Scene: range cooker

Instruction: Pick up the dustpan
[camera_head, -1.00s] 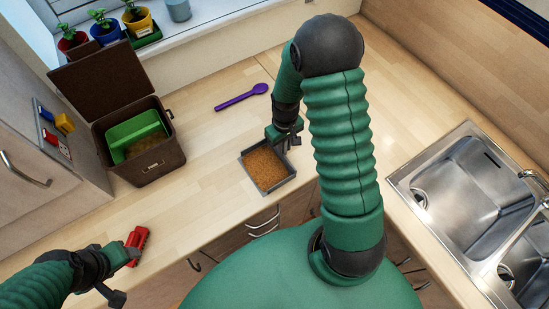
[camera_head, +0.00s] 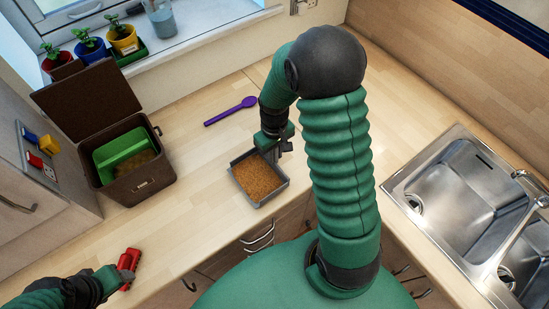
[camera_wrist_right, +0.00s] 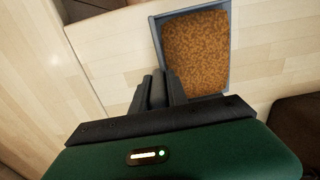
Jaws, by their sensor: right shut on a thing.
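A grey square pan (camera_head: 235,178), the likely dustpan, is filled with brown granules and sits at the counter's front edge. My right gripper (camera_head: 277,150) is shut on its right-hand rim. I cannot tell whether the pan touches the counter. In the right wrist view the pan (camera_wrist_right: 158,40) extends beyond the close-together fingers (camera_wrist_right: 158,88), which are at its near left edge. My left gripper (camera_head: 122,279) is at the lower left, close beside a red object (camera_head: 128,259); its fingers are too unclear to tell their opening.
A brown open-lidded box (camera_head: 143,187) with a green piece (camera_head: 118,150) inside stands on the left of the counter. A purple spoon (camera_head: 231,111) lies behind the pan. A steel sink (camera_head: 455,190) is at right. The counter (camera_head: 200,165) between box and pan is clear.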

